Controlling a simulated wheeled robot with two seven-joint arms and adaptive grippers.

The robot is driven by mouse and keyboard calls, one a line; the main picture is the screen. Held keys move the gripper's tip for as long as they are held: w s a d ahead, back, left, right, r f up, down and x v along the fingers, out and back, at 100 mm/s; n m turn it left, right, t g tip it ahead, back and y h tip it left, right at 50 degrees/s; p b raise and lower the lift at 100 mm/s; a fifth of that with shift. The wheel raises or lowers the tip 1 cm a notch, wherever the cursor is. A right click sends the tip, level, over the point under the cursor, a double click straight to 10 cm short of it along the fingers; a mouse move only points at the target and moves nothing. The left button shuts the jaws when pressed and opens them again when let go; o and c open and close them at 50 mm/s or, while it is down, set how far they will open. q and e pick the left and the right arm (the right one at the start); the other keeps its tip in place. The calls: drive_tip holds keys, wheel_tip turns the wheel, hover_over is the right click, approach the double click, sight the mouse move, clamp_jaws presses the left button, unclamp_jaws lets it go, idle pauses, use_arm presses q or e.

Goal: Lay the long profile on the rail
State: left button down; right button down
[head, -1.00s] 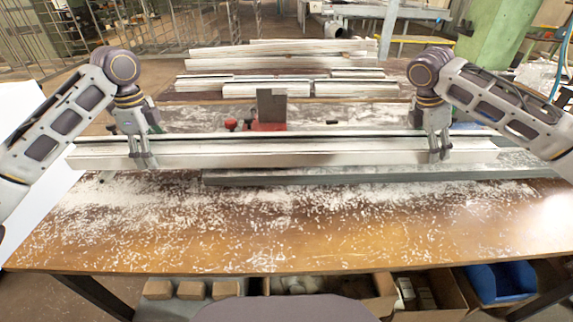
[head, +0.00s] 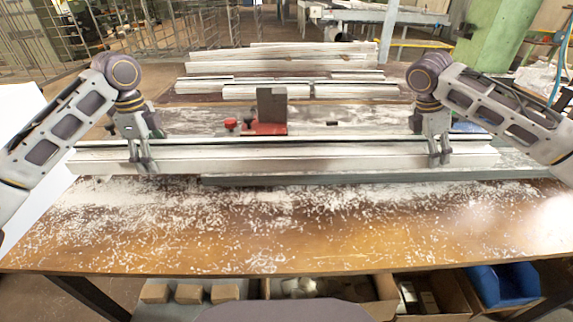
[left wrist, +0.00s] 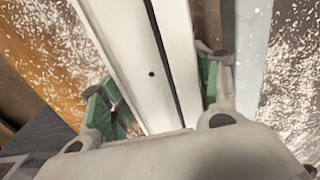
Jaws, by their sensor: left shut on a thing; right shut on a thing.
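A long white profile (head: 290,157) lies level across the head view, with a dark slot along its top. My left gripper (head: 143,166) is shut on it near its left end, and my right gripper (head: 440,158) is shut on it near its right end. In the left wrist view the profile (left wrist: 148,60) runs between the green pads of my left gripper (left wrist: 160,100). A grey rail (head: 300,180) shows below the profile's front edge, reaching further right. I cannot tell whether the profile touches the rail, as the profile hides part of it.
A red clamp (head: 265,128) with a dark upright block (head: 271,104) stands behind the profile. Several white profiles (head: 280,62) are stacked at the back. The wooden table (head: 280,230) is strewn with white chips and clear in front. A blue bin (head: 503,284) and boxes sit below.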

use_arm(q)
drive_tip(key=shift+f, duration=0.1)
use_arm(e)
drive_tip(key=shift+f, duration=0.1)
use_arm(q)
drive_tip(key=c, duration=0.7)
unclamp_jaws()
use_arm(e)
drive_tip(key=c, duration=0.7)
unclamp_jaws()
use_arm(q)
drive_tip(key=o, duration=0.3)
drive_tip(key=shift+s, duration=0.1)
use_arm(e)
drive_tip(key=o, duration=0.3)
use_arm(q)
drive_tip(key=shift+o, duration=0.2)
use_arm(e)
drive_tip(key=shift+o, duration=0.2)
use_arm(q)
drive_tip(key=shift+r, duration=0.3)
use_arm(e)
drive_tip(key=shift+w, duration=0.1)
use_arm(q)
drive_tip(key=shift+r, duration=0.75)
use_arm(e)
drive_tip(key=shift+r, duration=0.2)
use_arm(q)
drive_tip(key=shift+s+r, duration=0.15)
drive_tip(key=shift+r, duration=2.85)
